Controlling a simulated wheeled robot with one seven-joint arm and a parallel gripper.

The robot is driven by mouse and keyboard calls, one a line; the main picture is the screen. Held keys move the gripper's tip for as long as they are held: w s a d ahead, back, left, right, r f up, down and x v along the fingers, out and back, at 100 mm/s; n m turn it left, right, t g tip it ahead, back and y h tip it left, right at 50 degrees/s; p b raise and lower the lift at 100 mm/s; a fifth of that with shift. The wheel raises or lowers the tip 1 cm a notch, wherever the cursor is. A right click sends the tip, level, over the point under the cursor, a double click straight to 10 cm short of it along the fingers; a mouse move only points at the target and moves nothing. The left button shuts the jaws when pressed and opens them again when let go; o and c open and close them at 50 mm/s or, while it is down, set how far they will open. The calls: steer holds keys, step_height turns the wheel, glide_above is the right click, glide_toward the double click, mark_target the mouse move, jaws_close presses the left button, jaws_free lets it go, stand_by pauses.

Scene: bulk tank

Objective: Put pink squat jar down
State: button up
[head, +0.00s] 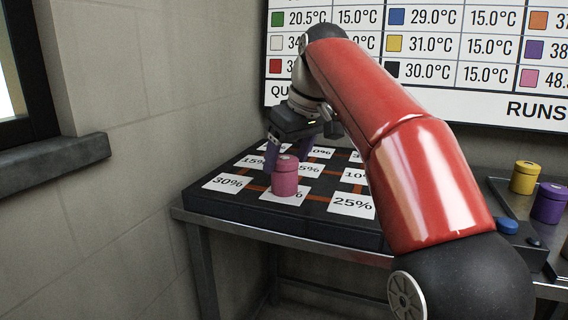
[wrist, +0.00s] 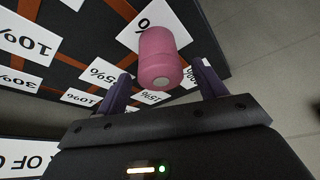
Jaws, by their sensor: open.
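The pink squat jar (head: 285,177) stands upright on a white percentage card of the black board (head: 300,218), near its front edge. The card's number is partly hidden by the jar. My gripper (head: 287,157) is just behind the jar in the head view, with its purple fingers pointing down. In the wrist view the jar (wrist: 160,58) lies ahead of and between the lines of the two open fingers (wrist: 160,85). The fingers are apart and the jar does not appear clamped; whether a finger touches it I cannot tell.
The board lies on a metal table (head: 240,229) and carries several percentage cards, such as the 30% card (head: 229,182) and 25% card (head: 352,205). A yellow jar (head: 524,177) and purple jar (head: 549,203) stand at right. A wall chart (head: 430,50) hangs behind.

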steer(key=p+v, duration=0.2)
steer(key=v, duration=0.6)
steer(key=shift+p, duration=0.35)
steer(key=shift+r, duration=0.1)
